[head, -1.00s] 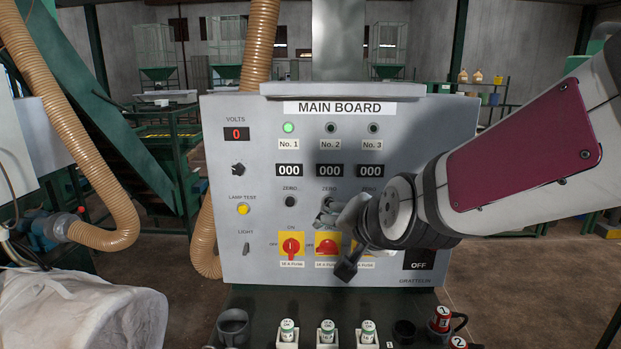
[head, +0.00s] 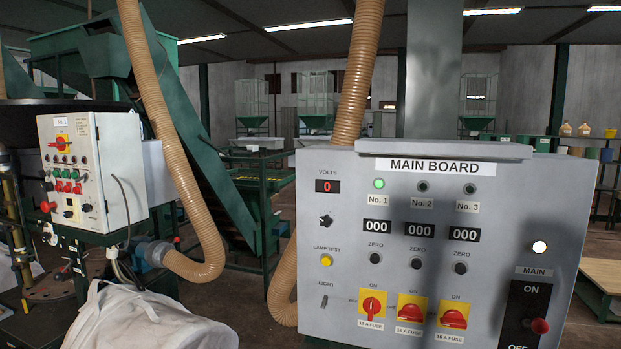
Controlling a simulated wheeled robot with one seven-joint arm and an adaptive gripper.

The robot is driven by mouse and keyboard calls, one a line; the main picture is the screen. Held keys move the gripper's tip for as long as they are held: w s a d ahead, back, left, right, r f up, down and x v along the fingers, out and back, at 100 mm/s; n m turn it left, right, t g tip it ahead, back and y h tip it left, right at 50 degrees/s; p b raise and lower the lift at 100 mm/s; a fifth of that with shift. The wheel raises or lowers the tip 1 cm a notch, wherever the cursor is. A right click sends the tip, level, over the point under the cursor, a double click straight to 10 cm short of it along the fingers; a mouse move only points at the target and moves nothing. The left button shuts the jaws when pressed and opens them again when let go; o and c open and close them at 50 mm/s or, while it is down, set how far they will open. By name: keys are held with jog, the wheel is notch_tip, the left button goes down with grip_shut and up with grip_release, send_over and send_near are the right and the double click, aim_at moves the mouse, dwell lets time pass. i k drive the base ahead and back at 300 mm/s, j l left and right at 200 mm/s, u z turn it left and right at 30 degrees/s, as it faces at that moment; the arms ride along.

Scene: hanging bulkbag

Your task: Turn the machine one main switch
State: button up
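A white control box labelled No. 1 (head: 122,170) stands at the left. Its rotary switch (head: 61,143) is red on a yellow plate near the top; its handle is too small to read its position clearly. On the grey main board (head: 330,235) at the right, the lamp above No. 1 (head: 379,183) is lit green. Below it, the No. 1 rotary switch (head: 372,306) has its red handle upright toward ON. The No. 2 switch (head: 411,310) and No. 3 switch (head: 453,316) have their handles lying across. My gripper is not in view.
A white bag (head: 150,322) fills the lower left foreground. Tan ribbed hoses (head: 165,130) hang between the box and the board. The MAIN lever (head: 540,326) with a red knob is at the lower right, below a lit white lamp (head: 539,247).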

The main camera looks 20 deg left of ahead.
aim_at(62, 147)
jog(key=u, duration=1.75)
jog(key=i+j+z, duration=0.1)
jog(key=i+j, duration=0.4)
jog(key=i, duration=0.3)
jog(key=i+j+z, duration=0.15)
jog(key=i+j, duration=0.45)
jog(key=i, duration=0.15)
